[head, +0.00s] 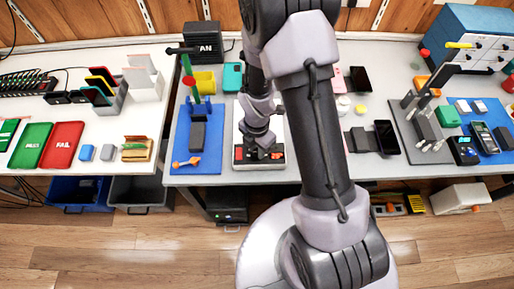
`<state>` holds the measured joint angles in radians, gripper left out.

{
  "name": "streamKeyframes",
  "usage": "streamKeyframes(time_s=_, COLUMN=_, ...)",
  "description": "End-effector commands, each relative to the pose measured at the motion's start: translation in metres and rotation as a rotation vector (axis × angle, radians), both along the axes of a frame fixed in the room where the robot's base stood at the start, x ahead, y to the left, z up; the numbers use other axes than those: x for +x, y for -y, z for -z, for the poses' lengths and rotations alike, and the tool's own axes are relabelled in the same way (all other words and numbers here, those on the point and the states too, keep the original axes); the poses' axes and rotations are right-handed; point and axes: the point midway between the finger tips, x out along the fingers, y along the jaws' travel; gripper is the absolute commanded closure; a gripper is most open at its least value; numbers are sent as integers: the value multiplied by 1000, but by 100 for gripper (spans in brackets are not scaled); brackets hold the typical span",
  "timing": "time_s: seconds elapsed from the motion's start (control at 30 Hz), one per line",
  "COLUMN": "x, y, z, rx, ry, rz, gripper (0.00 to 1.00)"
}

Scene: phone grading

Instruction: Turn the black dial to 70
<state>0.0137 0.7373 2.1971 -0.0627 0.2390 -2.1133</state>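My gripper (261,153) points down over a low dark panel (240,163) with red parts, on a white board in the middle of the right bench. The fingers are small and dark against the panel, so I cannot tell whether they are open or shut, or touching anything. I cannot make out a black dial for certain; part of the panel is hidden beneath my gripper. A blue box (467,19) at the far right has a pale front with small dark knobs, too small to read. No number 70 is legible.
A blue mat (198,165) with a green-handled stand lies left of the panel. A black FAN box (204,42) stands behind it. A dark phone (387,137) lies to the right. Green and red trays (62,145), the red marked FAIL, lie on the left bench.

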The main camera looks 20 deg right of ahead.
Motion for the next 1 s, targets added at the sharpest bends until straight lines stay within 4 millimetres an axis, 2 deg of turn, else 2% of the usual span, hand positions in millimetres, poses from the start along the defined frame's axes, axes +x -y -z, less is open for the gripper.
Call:
streamKeyframes(time_s=0.47, x=0, y=0, z=0, rx=0, ry=0, rz=80, gripper=100)
streamKeyframes(time_s=1.0, x=0, y=0, z=1, rx=1, ry=0, rz=552, gripper=100)
